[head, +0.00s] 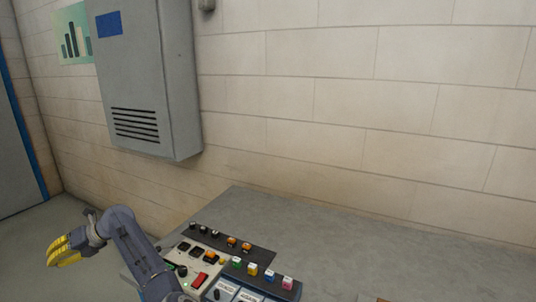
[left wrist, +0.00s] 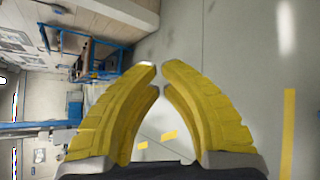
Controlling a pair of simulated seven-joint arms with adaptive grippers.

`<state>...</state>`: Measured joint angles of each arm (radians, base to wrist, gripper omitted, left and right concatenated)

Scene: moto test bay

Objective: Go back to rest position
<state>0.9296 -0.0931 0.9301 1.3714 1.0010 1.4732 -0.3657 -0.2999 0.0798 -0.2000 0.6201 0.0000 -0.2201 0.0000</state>
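My left gripper (head: 62,251) has yellow fingers and hangs at the lower left of the head view, left of the bench and clear of the control panel. In the left wrist view its fingertips (left wrist: 160,70) come together with nothing held between them.
A control panel (head: 207,266) with buttons, a red switch and several coloured cubes lies on the grey bench (head: 330,240). A grey wall cabinet (head: 150,75) hangs behind. The bench right of the panel looks clear. The left wrist view shows open floor (left wrist: 225,50) and blue-framed furniture (left wrist: 95,57).

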